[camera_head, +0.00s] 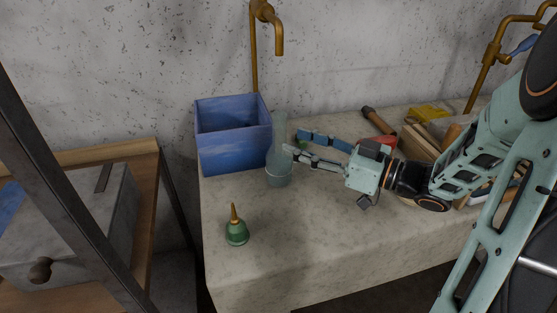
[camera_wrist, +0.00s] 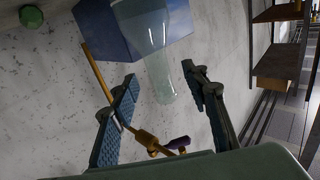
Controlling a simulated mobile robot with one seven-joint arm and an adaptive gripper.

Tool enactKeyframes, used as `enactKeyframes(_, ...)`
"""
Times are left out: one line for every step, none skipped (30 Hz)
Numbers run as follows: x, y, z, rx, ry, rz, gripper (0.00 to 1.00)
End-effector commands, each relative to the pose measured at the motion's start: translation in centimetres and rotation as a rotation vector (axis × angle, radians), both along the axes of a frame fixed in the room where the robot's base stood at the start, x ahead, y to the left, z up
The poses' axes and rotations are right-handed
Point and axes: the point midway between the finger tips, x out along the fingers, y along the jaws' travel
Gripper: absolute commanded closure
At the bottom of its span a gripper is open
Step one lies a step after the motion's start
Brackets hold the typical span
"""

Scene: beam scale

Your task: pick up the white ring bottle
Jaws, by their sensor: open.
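The white ring bottle (camera_head: 279,174) is a clear, pale green glass bottle with a wide base, a slim neck and a faint light band. It stands upright on the stone counter, just right of the blue box. My gripper (camera_head: 294,142) is open, its fingers pointing left, beside the bottle's neck. In the wrist view the bottle (camera_wrist: 155,45) appears with its neck between the two open fingers (camera_wrist: 160,75). I cannot tell whether either finger touches the glass. The gripper holds nothing.
A blue box (camera_head: 235,150) stands left of the bottle against the wall. A small green bottle (camera_head: 237,232) with an orange tip stands at the front left. A brass tap (camera_head: 266,15) hangs above. A hammer (camera_head: 376,120) and other clutter lie right. The counter's front middle (camera_head: 300,235) is clear.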

Motion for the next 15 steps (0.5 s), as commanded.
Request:
enactKeyframes(0.2,0.4,0.0,0.000,-0.001,0.002,0.58)
enactKeyframes(0.3,0.6,0.0,0.000,-0.001,0.001,0.58)
enactKeyframes(0.4,0.7,0.0,-0.001,0.000,0.001,0.58)
enactKeyframes(0.5,0.9,0.0,-0.001,0.000,0.001,0.58)
enactKeyframes(0.7,1.1,0.1,-0.002,-0.001,0.001,0.58)
enactKeyframes(0.9,1.5,0.2,-0.001,-0.003,0.002,0.58)
enactKeyframes(1.1,1.9,0.3,-0.002,-0.004,0.003,0.58)
enactKeyframes(1.4,2.3,0.3,-0.002,-0.004,0.003,0.58)
enactKeyframes(1.7,2.9,0.5,-0.002,-0.004,0.003,0.58)
enactKeyframes(2.0,3.3,0.6,-0.002,-0.004,0.003,0.58)
enactKeyframes(2.2,3.6,0.6,-0.001,-0.003,0.002,0.58)
enactKeyframes(2.5,4.1,0.6,-0.002,-0.001,0.002,0.58)
enactKeyframes(2.7,4.4,0.6,-0.002,-0.001,0.003,0.58)
enactKeyframes(2.8,4.7,0.6,-0.001,-0.002,0.002,0.58)
enactKeyframes(3.0,4.9,0.6,-0.001,0.000,0.000,0.58)
